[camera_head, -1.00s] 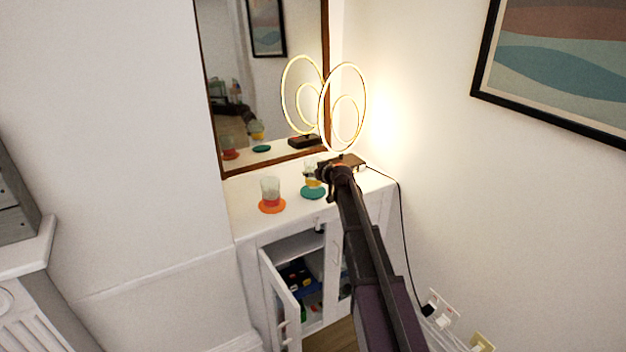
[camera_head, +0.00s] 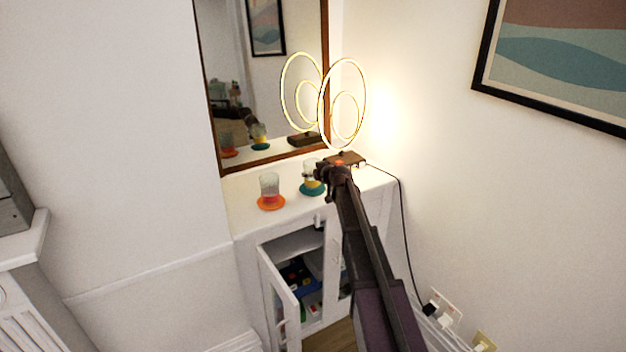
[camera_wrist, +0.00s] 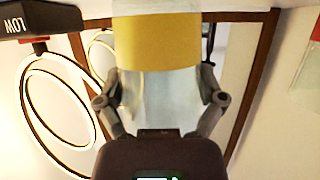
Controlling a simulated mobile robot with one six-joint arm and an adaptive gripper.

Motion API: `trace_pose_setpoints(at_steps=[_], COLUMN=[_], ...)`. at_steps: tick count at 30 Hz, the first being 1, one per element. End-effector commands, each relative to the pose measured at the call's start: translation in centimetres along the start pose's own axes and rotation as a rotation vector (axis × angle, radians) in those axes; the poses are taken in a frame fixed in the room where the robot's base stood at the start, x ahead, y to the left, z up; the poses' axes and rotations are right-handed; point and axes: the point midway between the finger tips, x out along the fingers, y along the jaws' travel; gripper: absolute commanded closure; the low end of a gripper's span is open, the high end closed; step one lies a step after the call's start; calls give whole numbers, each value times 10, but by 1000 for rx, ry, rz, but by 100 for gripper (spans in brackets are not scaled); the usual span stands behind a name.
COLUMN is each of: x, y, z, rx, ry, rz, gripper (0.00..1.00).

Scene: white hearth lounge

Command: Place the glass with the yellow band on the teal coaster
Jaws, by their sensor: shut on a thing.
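The glass with the yellow band (camera_head: 310,179) is held upright by my gripper (camera_head: 322,173) over the teal coaster (camera_head: 311,192) on the white cabinet. Its base looks at or just above the coaster; I cannot tell whether they touch. In the wrist view, the yellow-banded glass (camera_wrist: 156,42) sits between the fingers of my gripper (camera_wrist: 165,88), which are shut on it. The wrist view does not show the teal coaster.
Another glass with a red band (camera_head: 269,190) stands on an orange coaster (camera_head: 271,204) to the left. A ring lamp (camera_head: 346,158) stands close behind my gripper, before a mirror (camera_head: 240,90). The cabinet door (camera_head: 279,295) below hangs open.

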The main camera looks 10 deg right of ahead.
Motion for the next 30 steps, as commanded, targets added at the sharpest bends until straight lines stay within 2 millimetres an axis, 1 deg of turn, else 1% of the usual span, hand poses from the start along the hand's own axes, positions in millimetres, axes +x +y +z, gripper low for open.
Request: trace_pose_setpoints(at_steps=[1,3,14,20,21,30], x=[2,3,3,5,4,4], y=[0,0,-1,-1,-1,-1], z=[6,7,7,11,10,10], rx=[0,0,0,0,0,0], ry=[0,0,0,0,0,0], rz=[0,0,0,-1,-1,-1], gripper=[70,70,70,70,0,0])
